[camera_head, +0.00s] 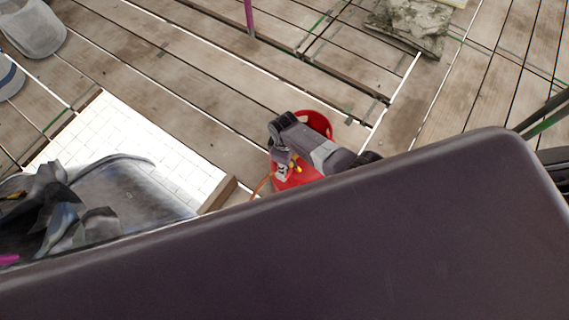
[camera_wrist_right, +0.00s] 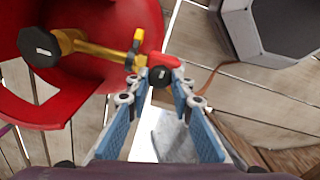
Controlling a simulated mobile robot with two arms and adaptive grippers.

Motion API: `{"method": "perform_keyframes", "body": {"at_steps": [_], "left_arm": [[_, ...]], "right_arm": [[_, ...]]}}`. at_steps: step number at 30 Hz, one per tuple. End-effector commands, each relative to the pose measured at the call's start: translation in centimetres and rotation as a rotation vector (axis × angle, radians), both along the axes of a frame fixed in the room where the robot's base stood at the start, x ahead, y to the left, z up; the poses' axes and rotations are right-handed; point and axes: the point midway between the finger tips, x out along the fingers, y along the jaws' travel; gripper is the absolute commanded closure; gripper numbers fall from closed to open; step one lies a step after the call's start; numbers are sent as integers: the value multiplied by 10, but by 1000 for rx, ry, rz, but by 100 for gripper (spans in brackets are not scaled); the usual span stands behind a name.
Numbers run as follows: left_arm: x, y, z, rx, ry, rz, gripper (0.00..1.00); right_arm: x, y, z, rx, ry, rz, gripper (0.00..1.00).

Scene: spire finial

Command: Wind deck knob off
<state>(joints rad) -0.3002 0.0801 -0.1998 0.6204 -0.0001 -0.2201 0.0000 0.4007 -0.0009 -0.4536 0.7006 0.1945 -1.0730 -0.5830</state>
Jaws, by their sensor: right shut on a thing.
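In the right wrist view, a small dark round knob with a red handle part (camera_wrist_right: 158,66) sits at the end of a brass fitting (camera_wrist_right: 90,47). My right gripper (camera_wrist_right: 158,84) has its two blue-padded fingers on either side of the dark knob end, closed on it. The brass fitting carries another dark round cap (camera_wrist_right: 40,48) at its left end. A red curved body (camera_wrist_right: 100,18) surrounds the fitting. In the head view, the red body (camera_head: 316,121) is partly covered by my grey right arm, and the knob is too small to make out. My left gripper is not in view.
A grey angular object (camera_wrist_right: 265,28) stands at the upper right of the wrist view. Wooden planks (camera_head: 220,60) form the floor. White tiling (camera_head: 110,135) and a dark bin-like thing (camera_head: 135,185) lie at left. A stone slab (camera_head: 410,22) lies at the back.

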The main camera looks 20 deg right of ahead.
Motion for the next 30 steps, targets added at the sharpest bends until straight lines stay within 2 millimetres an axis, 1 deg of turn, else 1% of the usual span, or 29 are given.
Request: {"method": "perform_keyframes", "body": {"at_steps": [10,11,15,25,30], "left_arm": [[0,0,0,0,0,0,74],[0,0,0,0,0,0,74],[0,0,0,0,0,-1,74],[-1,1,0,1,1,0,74],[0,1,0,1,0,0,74]], "right_arm": [[0,0,0,1,1,-4,100],[0,0,0,1,0,-3,77],[0,0,0,1,0,-3,61],[0,0,1,1,-1,-2,61],[1,0,8,1,-2,-2,61]]}}
